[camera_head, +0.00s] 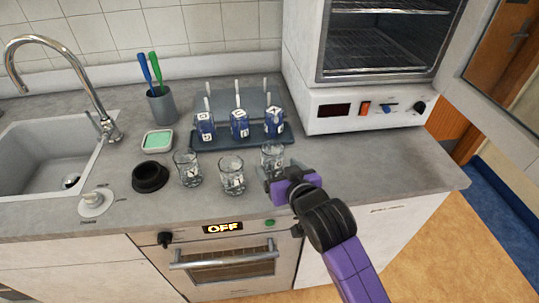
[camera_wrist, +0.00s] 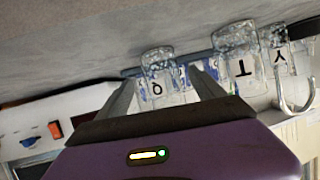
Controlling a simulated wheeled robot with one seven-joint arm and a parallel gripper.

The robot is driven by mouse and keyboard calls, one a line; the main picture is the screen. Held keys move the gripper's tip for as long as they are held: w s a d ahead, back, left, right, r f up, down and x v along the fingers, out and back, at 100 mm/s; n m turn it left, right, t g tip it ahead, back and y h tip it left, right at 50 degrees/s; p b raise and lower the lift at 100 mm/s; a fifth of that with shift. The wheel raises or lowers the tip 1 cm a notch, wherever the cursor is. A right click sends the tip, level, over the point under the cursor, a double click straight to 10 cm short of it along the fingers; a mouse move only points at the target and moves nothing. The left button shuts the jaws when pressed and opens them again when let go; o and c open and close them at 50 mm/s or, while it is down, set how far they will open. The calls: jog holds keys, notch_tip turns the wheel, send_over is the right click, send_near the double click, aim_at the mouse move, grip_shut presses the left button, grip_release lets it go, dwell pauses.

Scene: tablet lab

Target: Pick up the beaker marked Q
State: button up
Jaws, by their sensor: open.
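The glass beaker marked Q (camera_wrist: 157,72) shows in the wrist view, which is upside down, between the two fingertips. In the head view, the rightmost of three glass beakers (camera_head: 272,154) stands on the counter just beyond my gripper (camera_head: 281,172). My gripper (camera_wrist: 163,76) is open and empty, its fingers pointing at the Q beaker. I cannot tell whether the fingertips reach past its sides. The beaker marked T (camera_wrist: 240,58) is beside it, the middle one in the head view (camera_head: 232,177). The beaker marked Y (camera_wrist: 280,56) is farthest, at left in the head view (camera_head: 187,170).
Behind the beakers, a dark blue rack (camera_head: 225,142) holds blue lettered containers. A white oven (camera_head: 350,112) with its door (camera_head: 490,85) open stands at right. A black bowl (camera_head: 150,178), green sponge dish (camera_head: 157,141) and sink (camera_head: 45,158) are left. The counter's right front is clear.

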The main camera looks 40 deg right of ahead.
jog(key=p+x, duration=0.1)
jog(key=x, duration=0.6)
jog(key=shift+w, duration=0.25)
jog(key=shift+c, duration=0.5)
jog(key=shift+r, duration=0.1)
jog(key=c, duration=1.4)
